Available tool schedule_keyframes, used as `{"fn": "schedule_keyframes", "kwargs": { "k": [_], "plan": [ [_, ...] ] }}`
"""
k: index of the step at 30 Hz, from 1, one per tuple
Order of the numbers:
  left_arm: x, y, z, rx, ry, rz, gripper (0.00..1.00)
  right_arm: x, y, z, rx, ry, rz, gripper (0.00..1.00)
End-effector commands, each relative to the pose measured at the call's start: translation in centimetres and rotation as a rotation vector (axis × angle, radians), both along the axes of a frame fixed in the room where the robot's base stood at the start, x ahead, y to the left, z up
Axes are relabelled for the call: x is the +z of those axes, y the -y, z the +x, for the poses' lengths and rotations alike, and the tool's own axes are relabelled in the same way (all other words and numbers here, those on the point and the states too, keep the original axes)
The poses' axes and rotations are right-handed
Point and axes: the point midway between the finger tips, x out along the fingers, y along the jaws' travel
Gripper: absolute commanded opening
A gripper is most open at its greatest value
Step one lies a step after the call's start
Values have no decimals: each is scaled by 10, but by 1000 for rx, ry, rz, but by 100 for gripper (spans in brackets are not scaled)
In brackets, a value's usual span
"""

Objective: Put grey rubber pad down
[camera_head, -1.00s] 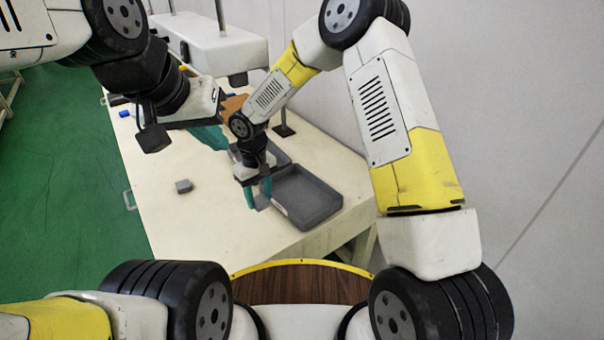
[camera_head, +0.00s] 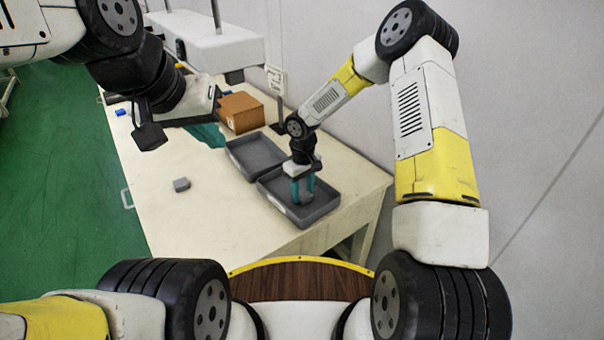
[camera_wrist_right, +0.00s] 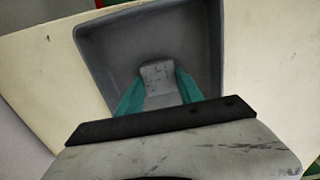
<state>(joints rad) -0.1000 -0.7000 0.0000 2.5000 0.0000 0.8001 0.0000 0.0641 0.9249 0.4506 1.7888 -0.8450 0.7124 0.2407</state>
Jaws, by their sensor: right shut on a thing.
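My right gripper (camera_head: 303,197) is shut on a grey rubber pad, which shows between its teal fingers in the right wrist view (camera_wrist_right: 158,78). The fingers point down into the front grey tray (camera_head: 330,204); the tray's walls surround the pad in the wrist view (camera_wrist_right: 205,35). I cannot tell whether the pad touches the tray floor. My left gripper (camera_head: 208,135) hangs over the table at the left, its teal fingers partly hidden by its own wrist, so its opening is unclear.
A second grey tray (camera_head: 254,154) sits directly behind the front one and looks empty. A brown box (camera_head: 240,112) stands behind it. A small grey block (camera_head: 181,184) lies on the cream table (camera_head: 215,215), with free room around it. A wall is at the right.

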Motion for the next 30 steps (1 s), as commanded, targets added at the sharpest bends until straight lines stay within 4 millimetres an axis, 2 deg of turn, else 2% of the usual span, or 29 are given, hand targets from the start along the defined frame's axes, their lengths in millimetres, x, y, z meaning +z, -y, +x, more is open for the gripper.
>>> {"fn": "schedule_keyframes", "kwargs": {
  "k": [11,12,14,15,25,30],
  "plan": [
    [0,0,0,0,0,0,0,-6,-1,0,0,1,0,3],
    [0,0,0,0,0,0,0,-5,-1,0,0,1,0,51],
    [0,0,0,0,0,0,0,-5,-1,0,0,1,0,63],
    [0,0,0,0,0,0,0,-5,-1,0,0,1,0,65],
    [0,0,0,0,0,0,0,-3,0,1,-1,2,1,65],
    [0,0,0,0,0,0,0,19,0,2,-2,6,0,65]
  ]
}}
